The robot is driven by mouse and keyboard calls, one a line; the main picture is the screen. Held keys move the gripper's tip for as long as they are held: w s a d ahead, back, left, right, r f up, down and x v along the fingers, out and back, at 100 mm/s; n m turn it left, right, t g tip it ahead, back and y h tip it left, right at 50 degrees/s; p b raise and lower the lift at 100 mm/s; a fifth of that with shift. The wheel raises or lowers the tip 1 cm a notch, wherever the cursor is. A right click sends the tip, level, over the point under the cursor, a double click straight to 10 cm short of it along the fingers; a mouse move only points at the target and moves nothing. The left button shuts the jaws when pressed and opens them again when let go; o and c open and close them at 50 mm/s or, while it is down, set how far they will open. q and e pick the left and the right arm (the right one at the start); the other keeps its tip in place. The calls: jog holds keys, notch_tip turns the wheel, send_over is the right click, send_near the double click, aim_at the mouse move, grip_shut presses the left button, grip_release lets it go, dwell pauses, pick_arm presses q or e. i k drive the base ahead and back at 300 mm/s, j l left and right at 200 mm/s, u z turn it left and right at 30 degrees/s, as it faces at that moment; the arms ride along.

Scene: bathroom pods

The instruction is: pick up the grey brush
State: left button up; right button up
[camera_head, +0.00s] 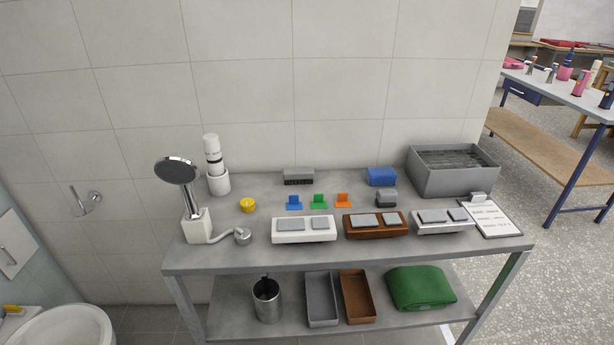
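The grey brush (298,175) lies near the back of the grey table (262,262), close to the tiled wall. It has a grey block body, and dark bristles show along its lower front edge. It stands behind the small blue, green and orange pieces, with nothing touching it that I can see. Neither of my grippers is in view.
A shower head (176,171) and a white bottle (213,155) stand at the left. A yellow round item (248,205), a blue block (381,176) and a grey crate (453,181) share the tabletop. White, brown and grey two-button plates line the front. A lower shelf holds bins and green cloth (420,287).

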aim_at(297, 175)
jog(key=i+l+z, duration=0.1)
jog(key=l, duration=0.35)
jog(key=i+l+z, duration=0.1)
jog(key=l, duration=0.35)
jog(key=i+l+z, duration=0.1)
jog(key=l, duration=0.3)
